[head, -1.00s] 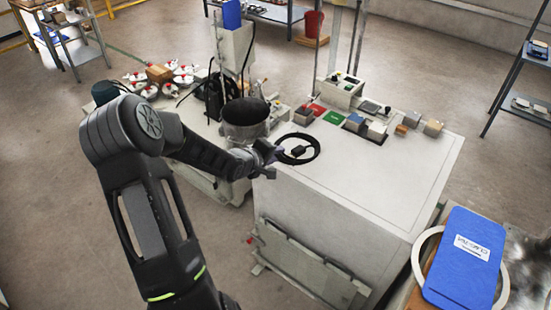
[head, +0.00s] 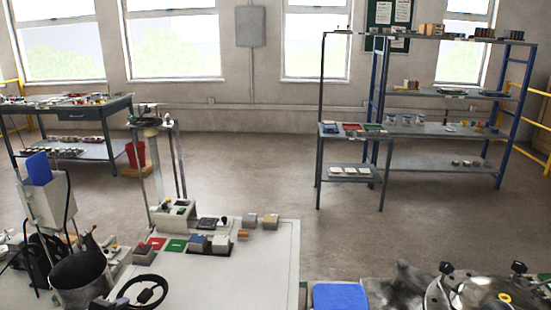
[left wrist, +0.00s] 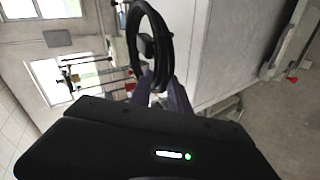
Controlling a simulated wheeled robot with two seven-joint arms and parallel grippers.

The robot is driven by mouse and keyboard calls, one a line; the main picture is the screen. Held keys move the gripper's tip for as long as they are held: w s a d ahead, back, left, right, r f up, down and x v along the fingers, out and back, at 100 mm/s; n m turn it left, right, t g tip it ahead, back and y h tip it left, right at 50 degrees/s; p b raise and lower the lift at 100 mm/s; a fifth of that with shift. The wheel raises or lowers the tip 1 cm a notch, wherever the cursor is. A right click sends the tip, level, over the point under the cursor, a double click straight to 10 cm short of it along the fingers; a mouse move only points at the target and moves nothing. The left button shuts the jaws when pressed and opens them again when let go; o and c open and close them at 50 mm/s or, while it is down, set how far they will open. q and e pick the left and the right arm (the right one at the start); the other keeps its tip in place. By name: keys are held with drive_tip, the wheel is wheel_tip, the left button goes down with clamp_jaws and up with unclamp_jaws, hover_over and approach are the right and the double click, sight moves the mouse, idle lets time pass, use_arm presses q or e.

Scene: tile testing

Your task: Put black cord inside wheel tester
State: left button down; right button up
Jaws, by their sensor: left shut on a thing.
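The black cord (head: 143,291) is a coiled ring with a dark piece at its middle, at the front left of the white cabinet top (head: 230,275) in the head view. In the left wrist view the coil (left wrist: 150,45) is at the tips of my left gripper (left wrist: 163,88), which is shut on its near edge. I cannot tell whether the coil touches the cabinet top. A round metal machine with black knobs (head: 490,295), possibly the wheel tester, is cut off at the lower right of the head view. My right gripper is not in view.
A metal bucket (head: 80,280) stands left of the coil. Small blocks (head: 198,243) and red and green plates (head: 176,246) lie along the cabinet's back edge. A blue pad (head: 341,297) lies between cabinet and metal machine. Shelves (head: 440,130) stand behind open floor.

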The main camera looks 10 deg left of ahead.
use_arm(q)
drive_tip(key=d+r, duration=0.3)
drive_tip(key=d, duration=0.6)
drive_tip(key=d+r, duration=0.4)
drive_tip(key=d, duration=0.6)
drive_tip(key=d+r, duration=0.3)
drive_tip(key=d, duration=0.6)
drive_tip(key=shift+w+d+r+m+h, duration=0.35)
drive_tip(key=shift+m+h, duration=0.05)
drive_tip(key=shift+s, duration=1)
